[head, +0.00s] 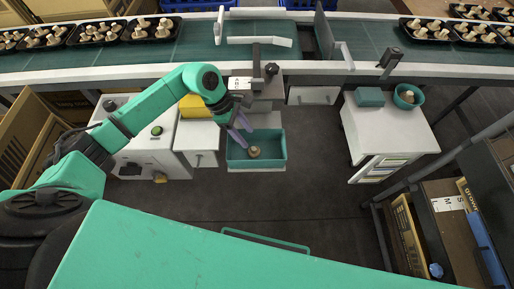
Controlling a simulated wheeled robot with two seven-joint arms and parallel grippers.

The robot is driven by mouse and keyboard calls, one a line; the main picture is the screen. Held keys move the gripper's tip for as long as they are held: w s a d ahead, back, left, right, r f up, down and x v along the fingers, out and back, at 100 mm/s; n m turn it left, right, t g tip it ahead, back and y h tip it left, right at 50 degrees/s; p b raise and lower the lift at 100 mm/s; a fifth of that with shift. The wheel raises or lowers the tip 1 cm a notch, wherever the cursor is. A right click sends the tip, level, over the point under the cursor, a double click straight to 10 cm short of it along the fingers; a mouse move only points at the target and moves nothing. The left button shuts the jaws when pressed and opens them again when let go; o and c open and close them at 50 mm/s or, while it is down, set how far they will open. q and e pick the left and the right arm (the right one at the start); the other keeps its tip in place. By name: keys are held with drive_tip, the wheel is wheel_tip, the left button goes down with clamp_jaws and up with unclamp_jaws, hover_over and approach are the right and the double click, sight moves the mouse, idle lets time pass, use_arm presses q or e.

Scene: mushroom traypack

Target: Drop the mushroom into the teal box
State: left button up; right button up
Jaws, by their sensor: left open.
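The teal box (276,162) is an open-topped tray in the middle of the view, in front of the conveyor. A small brown mushroom (254,152) lies inside it, near its middle. My left gripper (243,131), with purple fingers, reaches over the box's left part and points down toward the mushroom. It is open, and the mushroom sits just below and to the right of the fingertips, seemingly apart from them. My right gripper is not in view.
A conveyor (372,38) with black trays of mushrooms runs across the back. A white machine (148,140) stands left of the box. Dark floor lies clear right of the box.

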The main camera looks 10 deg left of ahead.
use_arm(q)
drive_tip(key=v, duration=1.4)
drive_tip(key=shift+a+r+b, duration=0.15)
drive_tip(key=shift+r+b, duration=0.1)
drive_tip(key=shift+b, duration=0.05)
